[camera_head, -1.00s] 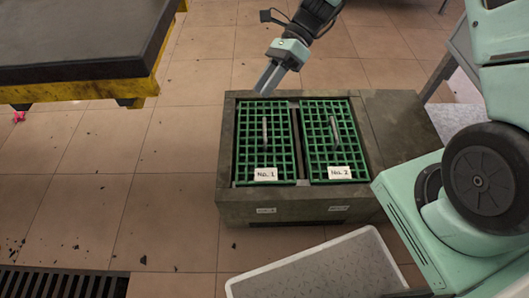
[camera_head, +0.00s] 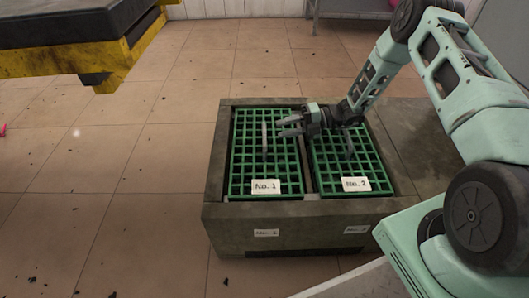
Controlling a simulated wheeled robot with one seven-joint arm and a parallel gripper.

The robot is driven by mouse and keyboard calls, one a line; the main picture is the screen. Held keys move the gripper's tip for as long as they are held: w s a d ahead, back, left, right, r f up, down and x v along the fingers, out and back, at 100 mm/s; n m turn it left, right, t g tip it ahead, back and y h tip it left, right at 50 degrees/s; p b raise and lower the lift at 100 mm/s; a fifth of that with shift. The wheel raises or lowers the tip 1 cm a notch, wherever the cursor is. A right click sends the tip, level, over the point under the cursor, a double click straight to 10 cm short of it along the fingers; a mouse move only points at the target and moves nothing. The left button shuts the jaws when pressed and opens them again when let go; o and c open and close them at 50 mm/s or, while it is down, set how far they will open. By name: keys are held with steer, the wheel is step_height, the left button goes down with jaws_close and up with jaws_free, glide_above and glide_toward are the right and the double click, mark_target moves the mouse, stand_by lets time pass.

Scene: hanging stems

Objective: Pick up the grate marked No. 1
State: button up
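The grate marked No. 1 (camera_head: 248,160) is a green grid lying in the left opening of a stone-grey box (camera_head: 225,217). Its white label (camera_head: 265,186) is at the near edge, and a grey upright handle (camera_head: 265,139) stands at its middle. My gripper (camera_head: 279,127) is above the box, pointing left, with its fingers apart and nothing seen between them. The fingertips are just right of the No. 1 handle in the picture; I cannot tell the height gap or any contact. The grate marked No. 2 (camera_head: 349,168) lies in the right opening, its handle partly hidden by my gripper.
A dark-topped table with a yellow frame (camera_head: 100,60) stands at upper left. A pale tray edge (camera_head: 350,281) shows at the bottom. The tiled floor left of the box is mostly clear, with small dark debris. A grey bench (camera_head: 350,12) is at the back.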

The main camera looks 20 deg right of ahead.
mark_target(265, 132)
steer(key=shift+x, duration=0.9)
steer(key=b+x, duration=0.3)
steer(key=x, duration=0.1)
steer(key=shift+a+f+b, duration=0.25)
steer(key=shift+f+b, duration=0.15)
steer(key=shift+a, duration=0.4)
steer(key=shift+r, duration=0.1)
jaws_close()
steer(key=shift+r, duration=0.1)
